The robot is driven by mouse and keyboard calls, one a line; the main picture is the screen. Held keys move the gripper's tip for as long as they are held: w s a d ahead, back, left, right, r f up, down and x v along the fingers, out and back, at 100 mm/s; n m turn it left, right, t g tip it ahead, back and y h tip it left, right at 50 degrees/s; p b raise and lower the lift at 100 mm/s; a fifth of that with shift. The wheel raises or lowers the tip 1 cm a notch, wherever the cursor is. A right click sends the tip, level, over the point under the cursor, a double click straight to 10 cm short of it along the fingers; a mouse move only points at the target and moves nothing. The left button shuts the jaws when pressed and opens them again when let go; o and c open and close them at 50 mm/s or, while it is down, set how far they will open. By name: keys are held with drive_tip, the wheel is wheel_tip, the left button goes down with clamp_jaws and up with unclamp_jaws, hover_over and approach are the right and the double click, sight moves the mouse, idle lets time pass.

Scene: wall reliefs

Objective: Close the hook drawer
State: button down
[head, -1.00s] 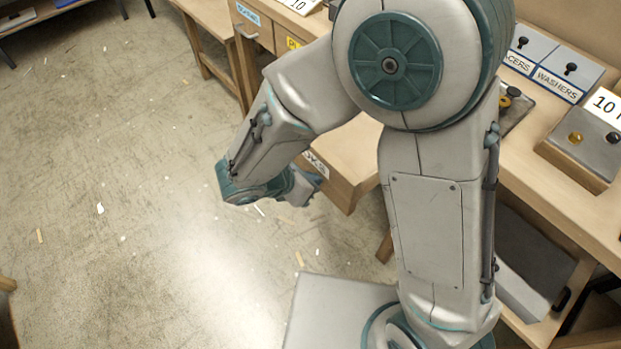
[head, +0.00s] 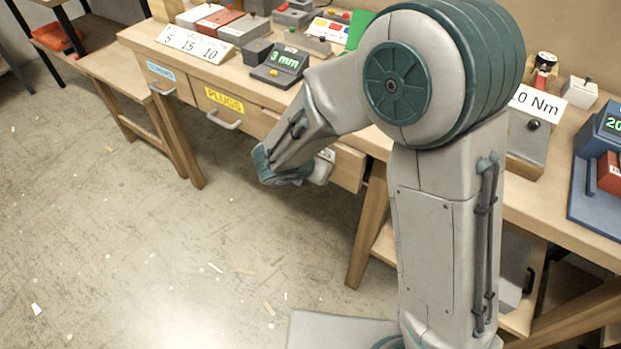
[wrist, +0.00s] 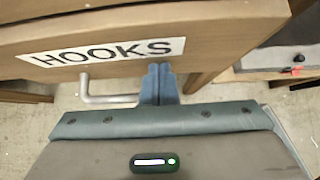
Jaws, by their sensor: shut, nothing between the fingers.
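The hooks drawer (wrist: 225,25) fills the top of the wrist view, with its white HOOKS label (wrist: 100,52) and a bar handle (wrist: 105,98) below the label. My gripper (wrist: 158,72) is shut and empty. Its fingertips are at the lower edge of the drawer front, just right of the handle; I cannot tell whether they touch. In the head view the hooks drawer (head: 347,168) sits under the bench, right of the plugs drawer, and seems to stick out a little. My arm hides much of its front, and the fingertips are hidden there.
The plugs drawer (head: 240,112) and a blue-labelled drawer (head: 165,80) are to the left, each with a handle. A bench leg (head: 365,230) stands right of the hooks drawer. Gauges and boxes cover the bench top (head: 225,75). The floor (head: 150,240) at the left is mostly clear.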

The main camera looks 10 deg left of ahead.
drive_tip(key=shift+w+d, duration=0.4)
drive_tip(key=shift+w, duration=0.3)
drive_tip(key=shift+w+r, duration=0.1)
drive_tip(key=shift+w, duration=0.05)
drive_tip(key=shift+w+d, duration=0.1)
drive_tip(key=shift+d, duration=0.1)
drive_tip(key=shift+a, duration=0.1)
